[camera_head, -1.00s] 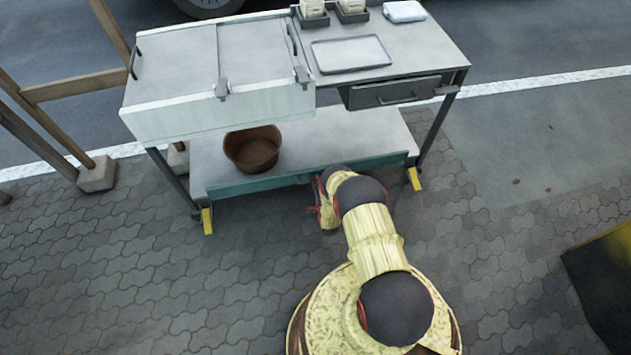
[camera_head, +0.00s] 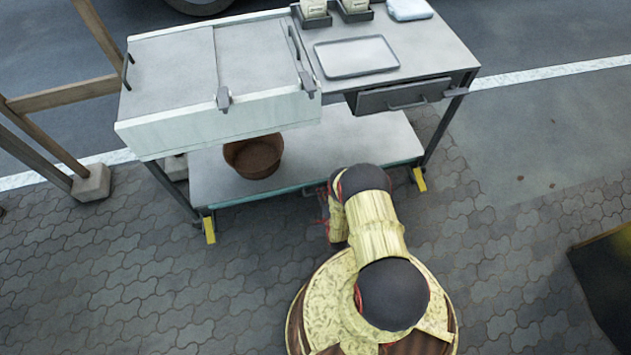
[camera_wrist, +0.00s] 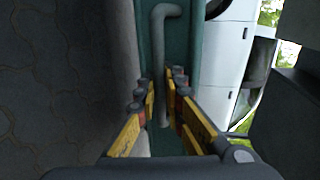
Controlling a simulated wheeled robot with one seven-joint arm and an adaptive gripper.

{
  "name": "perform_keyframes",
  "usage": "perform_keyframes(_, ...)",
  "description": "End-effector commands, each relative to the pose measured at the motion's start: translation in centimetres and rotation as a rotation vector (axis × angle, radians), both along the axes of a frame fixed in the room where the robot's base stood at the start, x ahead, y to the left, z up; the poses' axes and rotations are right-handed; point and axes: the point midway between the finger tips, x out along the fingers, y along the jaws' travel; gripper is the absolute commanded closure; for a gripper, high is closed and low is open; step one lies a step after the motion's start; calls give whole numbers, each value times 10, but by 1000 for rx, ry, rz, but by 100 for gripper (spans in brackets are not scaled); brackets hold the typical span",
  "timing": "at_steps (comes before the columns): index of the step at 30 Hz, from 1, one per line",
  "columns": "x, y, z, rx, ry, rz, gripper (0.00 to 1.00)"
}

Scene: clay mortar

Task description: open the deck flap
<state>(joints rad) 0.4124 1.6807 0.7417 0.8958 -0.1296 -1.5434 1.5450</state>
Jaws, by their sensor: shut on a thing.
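The deck flap (camera_head: 262,196) is the teal panel along the front of the cart's lower shelf. In the head view it shows as a thin teal strip. In the wrist view the teal face (camera_wrist: 183,50) runs up the middle, with a grey bent bar handle (camera_wrist: 158,60) on it. My gripper (camera_wrist: 163,90) has its yellow fingers on both sides of this handle and is shut on it. In the head view my arm hides most of the gripper near the middle of the flap; only a few red and dark parts show.
The cart has a white lidded box (camera_head: 215,115), a drawer (camera_head: 400,95) and a metal tray (camera_head: 356,57) on top. A brown bowl (camera_head: 253,157) stands on the lower shelf (camera_head: 330,140). A wooden frame (camera_head: 65,95) is at left. Paving around my base is clear.

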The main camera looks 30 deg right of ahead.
Motion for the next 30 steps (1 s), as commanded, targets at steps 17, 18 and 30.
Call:
perform_keyframes(17,-27,7,-50,8,12,-1,100)
perform_keyframes(18,-27,6,-52,8,12,-1,100)
perform_keyframes(30,-25,6,-72,8,15,-2,100)
